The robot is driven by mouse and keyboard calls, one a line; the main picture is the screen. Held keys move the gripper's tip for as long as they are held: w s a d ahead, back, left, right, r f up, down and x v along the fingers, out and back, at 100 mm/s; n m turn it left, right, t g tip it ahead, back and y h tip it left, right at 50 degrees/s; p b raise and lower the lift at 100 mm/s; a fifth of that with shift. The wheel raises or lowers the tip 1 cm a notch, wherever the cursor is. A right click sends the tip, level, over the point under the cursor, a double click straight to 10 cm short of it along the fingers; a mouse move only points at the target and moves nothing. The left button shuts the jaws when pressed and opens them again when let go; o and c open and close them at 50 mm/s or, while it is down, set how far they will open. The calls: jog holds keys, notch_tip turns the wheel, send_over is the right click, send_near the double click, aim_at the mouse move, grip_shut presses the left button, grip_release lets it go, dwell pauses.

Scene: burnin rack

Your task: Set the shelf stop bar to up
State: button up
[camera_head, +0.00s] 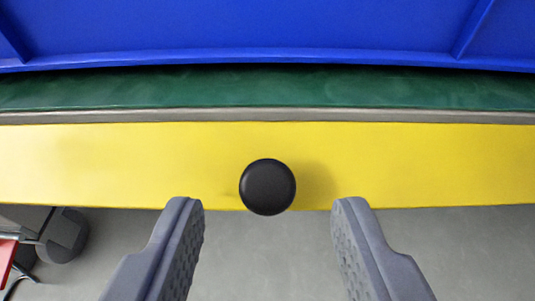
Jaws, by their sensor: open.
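The yellow bar (120,165) runs across the whole width of the view, and I take it to be the shelf stop bar. A round black knob (267,187) sits on its face near the middle, overlapping its lower edge. My gripper (266,208) is open, with one grey finger to the left of the knob and one to the right. There are gaps between the knob and both fingers in the picture. Whether the fingertips reach as deep as the knob, I cannot tell. The ends of the bar are out of view.
Behind the bar lies a green surface (270,88) with a grey front edge. A blue bin or tray (250,30) stands on it at the top. Grey floor (470,245) shows below. At the lower left are a dark grey rounded object (65,235) and a red piece (7,255).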

aim_at(268, 182)
jog(key=shift+x, duration=0.95)
jog(key=c, duration=0.9)
jog(key=shift+c, duration=0.2)
jog(key=shift+w+r+g, duration=0.15)
jog(key=shift+r+g, duration=0.1)
jog(key=shift+g, duration=0.05)
jog(key=shift+w+r+g, duration=0.15)
jog(key=shift+r+g, duration=0.3)
jog(key=shift+g, duration=0.25)
jog(key=shift+w+r+g, duration=0.2)
jog(key=shift+r+g, duration=0.25)
jog(key=shift+g, duration=0.25)
grip_shut()
jog(key=shift+w+r+g, duration=0.35)
jog(key=shift+r+g, duration=0.1)
jog(key=shift+g, duration=0.5)
jog(key=shift+w+r+g, duration=0.35)
jog(key=shift+r+g, duration=0.05)
jog(key=shift+g, duration=0.55)
jog(key=o, duration=0.9)
grip_release()
